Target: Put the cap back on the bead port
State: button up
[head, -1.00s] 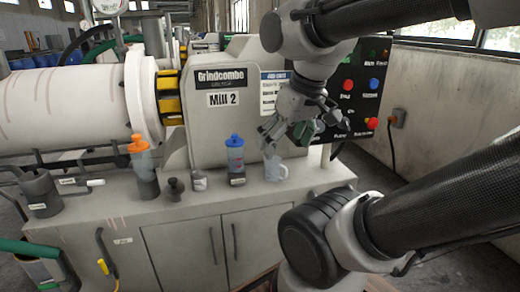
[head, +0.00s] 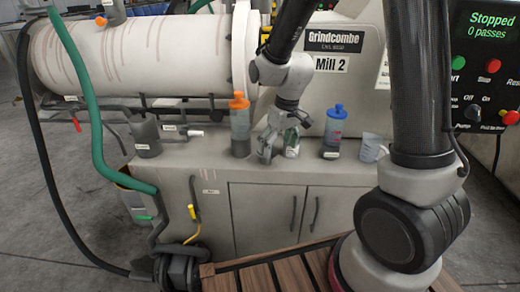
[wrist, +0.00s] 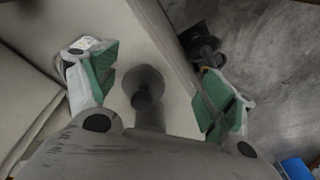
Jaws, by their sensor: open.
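A dark, knob-topped piece, likely the cap (wrist: 148,85), stands on the light cabinet top between my fingers in the wrist view. In the head view it is hidden behind my gripper (head: 278,148). My gripper points down over the cabinet top, just right of the orange-topped bottle. In the wrist view my gripper (wrist: 155,88) is open, with green pads on both sides of the dark piece and a gap on each side. The mill's pale drum (head: 130,55) lies at the back left. I cannot clearly make out the bead port.
The orange-topped bottle (head: 239,128), blue-topped bottle (head: 334,125), clear jug (head: 372,148) and grey pot (head: 145,134) stand on the cabinet top. A green hose (head: 90,100) runs at left. The panel screen (head: 490,25) reads "Stopped, 0 passes".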

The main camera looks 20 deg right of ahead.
aim_at(274, 151)
jog(key=shift+n+t, duration=0.3)
jog(key=shift+t, duration=0.6)
jog(key=w, duration=0.1)
jog(key=w+a, duration=0.1)
jog(key=w, duration=0.1)
jog(key=w+r, duration=0.1)
jog(key=w, duration=0.1)
jog(key=shift+a+r, duration=0.1)
jog(key=shift+a, duration=0.1)
jog(key=shift+x, duration=3.85)
